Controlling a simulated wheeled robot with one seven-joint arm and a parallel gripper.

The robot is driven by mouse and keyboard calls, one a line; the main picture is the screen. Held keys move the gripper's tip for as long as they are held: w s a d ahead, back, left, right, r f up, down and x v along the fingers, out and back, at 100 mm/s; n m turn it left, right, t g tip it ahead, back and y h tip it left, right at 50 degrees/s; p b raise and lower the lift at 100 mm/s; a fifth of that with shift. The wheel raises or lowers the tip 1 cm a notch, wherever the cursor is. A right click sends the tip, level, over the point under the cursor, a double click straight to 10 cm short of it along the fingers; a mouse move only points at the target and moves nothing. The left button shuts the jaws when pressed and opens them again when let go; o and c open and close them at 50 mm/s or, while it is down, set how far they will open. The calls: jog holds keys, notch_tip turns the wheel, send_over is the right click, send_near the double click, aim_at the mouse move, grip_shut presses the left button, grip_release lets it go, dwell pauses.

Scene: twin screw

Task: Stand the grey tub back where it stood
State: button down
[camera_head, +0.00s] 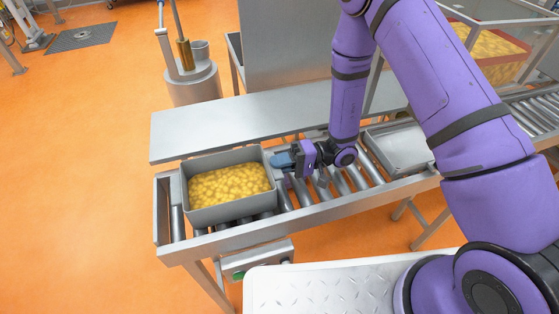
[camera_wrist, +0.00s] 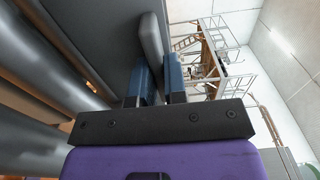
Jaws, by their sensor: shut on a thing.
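The grey tub (camera_head: 234,209), filled with yellow potato-like pieces (camera_head: 228,186), is at the left end of the roller conveyor. It looks level and on or just above the rollers; I cannot tell which. My gripper (camera_head: 277,160) is at the tub's right side, with its blue fingers on the rim. In the wrist view, my gripper (camera_wrist: 160,84) has a grey rim-like part of the tub (camera_wrist: 151,40) between its two blue fingers. The tub's underside is hidden.
The conveyor rollers (camera_head: 324,190) run right from the tub, bare near my gripper. A grey tray (camera_head: 402,150) lies further right. A flat metal shelf (camera_head: 225,130) runs behind the conveyor. A metal cylinder stand (camera_head: 194,86) is behind that. A tread-plate surface (camera_head: 330,290) is in front.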

jog(key=shift+f, duration=0.15)
jog(key=c, duration=1.2)
grip_release()
jog(key=shift+o, duration=0.2)
jog(key=shift+w+d, duration=0.1)
jog(key=shift+d, duration=0.1)
jog(key=shift+v, duration=3.55)
